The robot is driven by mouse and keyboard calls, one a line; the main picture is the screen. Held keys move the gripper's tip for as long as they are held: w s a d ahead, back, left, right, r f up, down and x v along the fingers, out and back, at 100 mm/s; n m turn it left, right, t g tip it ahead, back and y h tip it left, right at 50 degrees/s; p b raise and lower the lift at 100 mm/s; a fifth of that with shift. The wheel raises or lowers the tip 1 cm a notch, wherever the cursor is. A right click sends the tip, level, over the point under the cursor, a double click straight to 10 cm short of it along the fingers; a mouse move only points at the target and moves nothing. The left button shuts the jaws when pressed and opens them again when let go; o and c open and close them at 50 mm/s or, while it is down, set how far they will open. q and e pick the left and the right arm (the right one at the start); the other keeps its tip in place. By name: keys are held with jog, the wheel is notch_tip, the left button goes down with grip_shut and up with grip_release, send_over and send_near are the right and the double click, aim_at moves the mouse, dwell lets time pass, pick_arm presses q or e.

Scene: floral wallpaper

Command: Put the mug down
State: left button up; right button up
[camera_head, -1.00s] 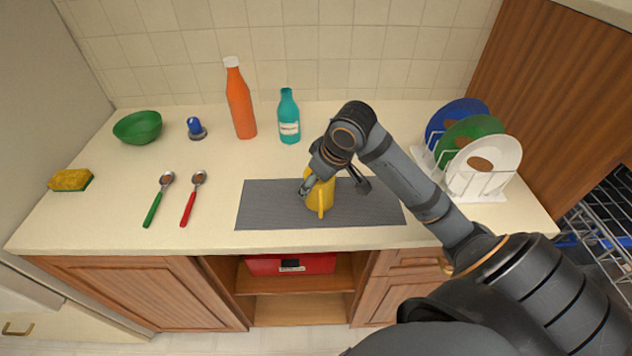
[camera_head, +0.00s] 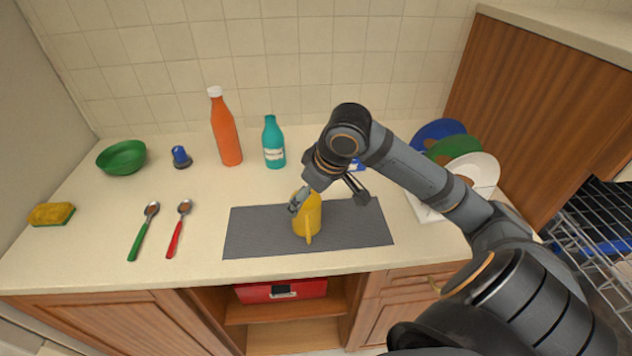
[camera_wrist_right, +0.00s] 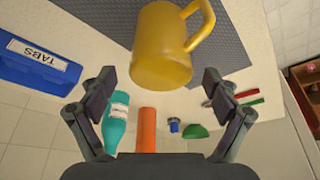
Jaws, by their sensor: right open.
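My right gripper (camera_head: 328,195) is open just above and behind the mug, and one finger overlaps the mug's upper left edge in the head view. In the right wrist view the mug (camera_wrist_right: 160,55) appears ahead of the gap between the spread fingers (camera_wrist_right: 159,80), with no finger closed on it. My left gripper is not in view.
A teal bottle (camera_head: 273,146) and an orange bottle (camera_head: 226,135) stand behind the mat. A blue box marked TABS (camera_wrist_right: 40,66) is near the gripper. A plate rack (camera_head: 425,212) stands at right. Two spoons (camera_head: 178,229), a sponge (camera_head: 51,214) and a green bowl (camera_head: 122,158) lie left.

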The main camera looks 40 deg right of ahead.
jog(key=b+v, duration=0.1)
jog(key=v, duration=0.3)
jog(key=shift+s+d+r, duration=0.1)
jog(key=shift+s+r, duration=0.05)
jog(key=shift+r, duration=0.15)
jog(key=shift+b+v, duration=0.35)
jog(key=shift+v, duration=0.5)
